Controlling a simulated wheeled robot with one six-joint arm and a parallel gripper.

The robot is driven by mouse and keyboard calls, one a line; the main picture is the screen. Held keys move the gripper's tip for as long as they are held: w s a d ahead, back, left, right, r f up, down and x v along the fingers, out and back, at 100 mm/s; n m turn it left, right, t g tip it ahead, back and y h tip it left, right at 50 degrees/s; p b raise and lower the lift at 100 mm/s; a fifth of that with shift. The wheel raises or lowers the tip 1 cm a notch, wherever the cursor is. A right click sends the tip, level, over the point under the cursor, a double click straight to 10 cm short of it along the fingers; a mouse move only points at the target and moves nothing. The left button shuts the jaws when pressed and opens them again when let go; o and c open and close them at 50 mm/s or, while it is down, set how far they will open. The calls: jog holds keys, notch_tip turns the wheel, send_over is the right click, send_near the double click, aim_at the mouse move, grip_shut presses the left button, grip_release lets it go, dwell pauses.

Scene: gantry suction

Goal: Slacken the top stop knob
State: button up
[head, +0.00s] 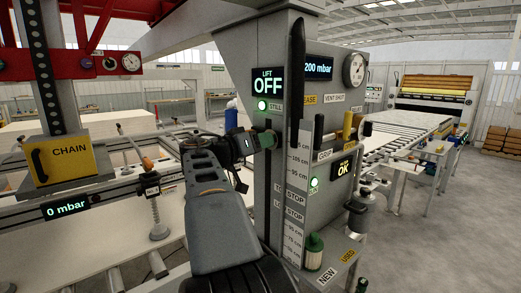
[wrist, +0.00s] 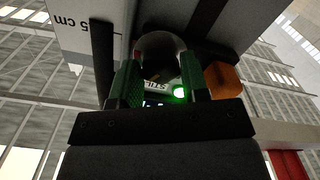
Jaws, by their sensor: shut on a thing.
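My gripper (head: 264,141) is up against the left side of the grey column, just below the lit STILL lamp. In the wrist view its green-padded fingers (wrist: 160,85) stand on both sides of a dark round knob (wrist: 158,50) and are shut on it. The knob's outer face is in shadow, and I cannot see how far it is turned. In the head view the gripper mostly hides the knob. The TOP STOP label (head: 289,188) is on the column lower down, beside the cm scale (head: 299,165).
The LIFT display (head: 268,83) reads OFF. A gauge display (head: 318,67) reads 200 mbar. Levers marked RELEASE, GRIP and VENT SHUT are on the column's right face. A yellow CHAIN box (head: 62,163) hangs at left. A roller conveyor (head: 395,146) runs at right.

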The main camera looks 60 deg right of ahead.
jog(key=shift+n+b, duration=0.3)
jog(key=shift+n, duration=0.5)
jog(key=o, duration=0.9)
jog(key=b+v, duration=0.2)
jog(key=v, duration=1.2)
jog(key=shift+d, duration=0.1)
